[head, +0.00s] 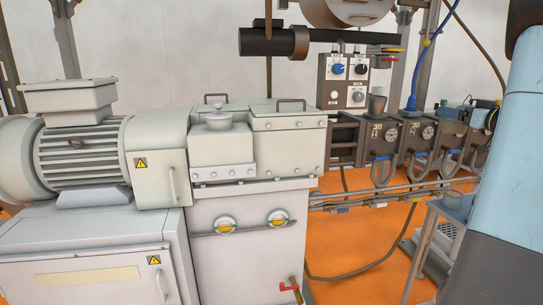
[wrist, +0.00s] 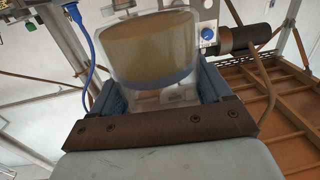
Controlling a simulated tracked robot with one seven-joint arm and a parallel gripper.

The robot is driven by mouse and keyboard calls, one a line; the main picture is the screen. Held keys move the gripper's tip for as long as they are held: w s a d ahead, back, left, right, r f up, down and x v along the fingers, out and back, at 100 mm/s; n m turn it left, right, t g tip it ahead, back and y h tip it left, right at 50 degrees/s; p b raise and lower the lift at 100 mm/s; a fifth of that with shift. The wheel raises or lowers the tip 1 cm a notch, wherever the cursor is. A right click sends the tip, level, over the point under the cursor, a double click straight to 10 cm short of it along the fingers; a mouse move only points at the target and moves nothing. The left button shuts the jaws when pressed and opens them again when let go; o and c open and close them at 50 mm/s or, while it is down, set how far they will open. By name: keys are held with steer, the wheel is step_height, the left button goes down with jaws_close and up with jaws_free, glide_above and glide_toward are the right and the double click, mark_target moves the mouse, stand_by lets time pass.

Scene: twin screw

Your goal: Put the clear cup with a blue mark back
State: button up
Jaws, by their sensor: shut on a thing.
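The clear cup with a blue band (wrist: 152,78) fills the upper middle of the wrist view, with tan material inside it. My gripper (wrist: 158,90) is shut on the cup, with a blue-grey finger on each side of it. The cup looks tilted in this view. In the head view neither the cup nor my gripper shows; only my light-blue arm is there, at the right edge. No place for the cup can be made out with certainty.
A large grey machine with a motor (head: 85,150) fills the left and middle. A control box (head: 343,80), a metal funnel (head: 377,105) and dark barrel blocks (head: 405,138) stand behind at right. A small stand (head: 440,215) is beside my arm. Orange floor (head: 355,245) shows between.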

steer(key=w+a+f, duration=0.7)
steer(key=a+f, duration=0.3)
steer(key=f, duration=0.2)
steer(key=w+a+f, duration=0.7)
steer(key=a+f, duration=0.3)
steer(key=f, duration=0.2)
steer(key=s+a+f+m+h, duration=0.1)
steer(key=s+a+f+h, duration=0.1)
steer(key=a+f, duration=0.6)
steer(key=s+a+f+m+h, duration=0.1)
steer(key=s+a+f+h, duration=0.1)
steer(key=a+f, duration=0.6)
step_height(320, 180, down, 6)
steer(key=shift+s+a+f+m, duration=0.25)
steer(key=shift+s+a+m, duration=0.05)
steer(key=shift+s, duration=0.3)
